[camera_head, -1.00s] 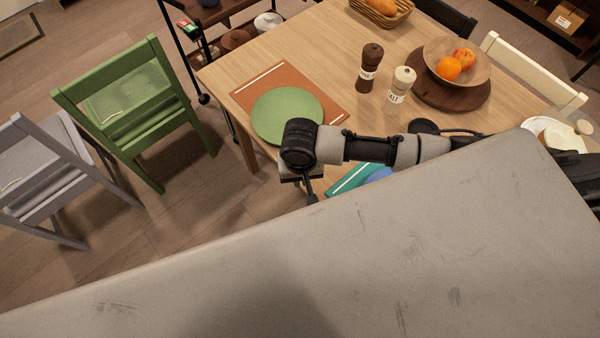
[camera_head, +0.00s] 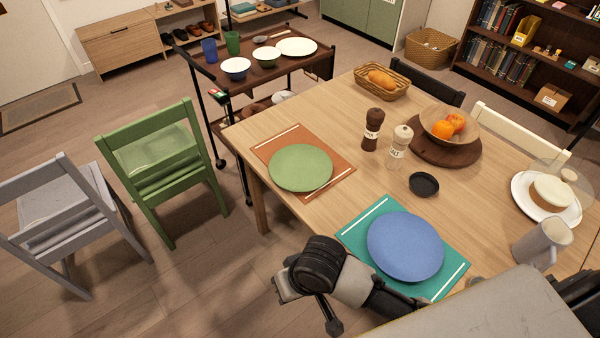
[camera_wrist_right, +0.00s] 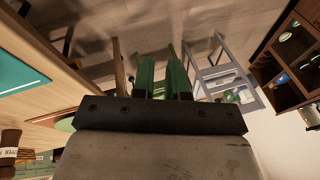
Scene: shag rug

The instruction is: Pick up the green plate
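The green plate (camera_head: 300,168) lies flat on an orange placemat (camera_head: 333,184) at the near left part of the wooden table (camera_head: 385,185). Nothing touches it from above. My right arm comes in from the lower right, and its gripper (camera_head: 331,318) hangs beside the table's near edge, below and apart from the plate. Its fingers are hard to make out in the head view. In the right wrist view the dark gripper body (camera_wrist_right: 160,115) shows against green uprights, and the finger opening is unclear. My left gripper is not in view.
A blue plate (camera_head: 405,245) on a teal mat (camera_head: 359,219) lies close to my right arm. Pepper (camera_head: 372,130) and salt (camera_head: 398,148) mills stand right of the green plate. A green chair (camera_head: 160,165) and grey chair (camera_head: 62,205) stand left, with bare floor between them and the table.

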